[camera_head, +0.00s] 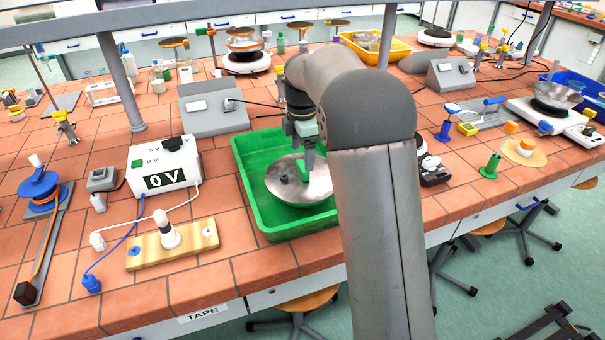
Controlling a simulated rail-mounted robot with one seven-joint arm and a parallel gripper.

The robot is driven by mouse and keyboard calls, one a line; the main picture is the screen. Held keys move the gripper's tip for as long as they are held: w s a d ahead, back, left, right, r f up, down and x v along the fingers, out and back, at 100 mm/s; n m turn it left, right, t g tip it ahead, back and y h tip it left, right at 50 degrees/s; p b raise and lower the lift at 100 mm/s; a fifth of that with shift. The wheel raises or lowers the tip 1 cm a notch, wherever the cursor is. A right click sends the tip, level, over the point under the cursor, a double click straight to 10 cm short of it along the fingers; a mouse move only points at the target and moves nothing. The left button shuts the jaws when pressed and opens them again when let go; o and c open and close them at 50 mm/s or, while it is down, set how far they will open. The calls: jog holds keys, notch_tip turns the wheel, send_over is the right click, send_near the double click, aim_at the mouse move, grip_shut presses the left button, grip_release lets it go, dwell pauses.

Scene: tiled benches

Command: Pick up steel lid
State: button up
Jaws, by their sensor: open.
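The steel lid (288,192) is a round, shiny disc lying in the green tray (250,210) on the tiled bench. A small dark knob (284,179) shows left of its middle. My gripper (308,175) points down over the right part of the lid, low and close to it. It is open. I cannot tell whether its fingers touch the lid. My arm hides the tray's right side and possibly part of the lid's right edge.
A white meter (164,166) reading 0 V and a lamp on a wooden board (172,245) stand left of the tray. A grey power unit (213,110) is behind it. A small black device (433,171) and a green stand (490,166) are to the right.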

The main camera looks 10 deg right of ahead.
aim_at(302, 165)
notch_tip(302, 165, down, 5)
jog(key=shift+p, duration=0.6)
jog(key=c, duration=1.1)
jog(key=shift+r, duration=0.15)
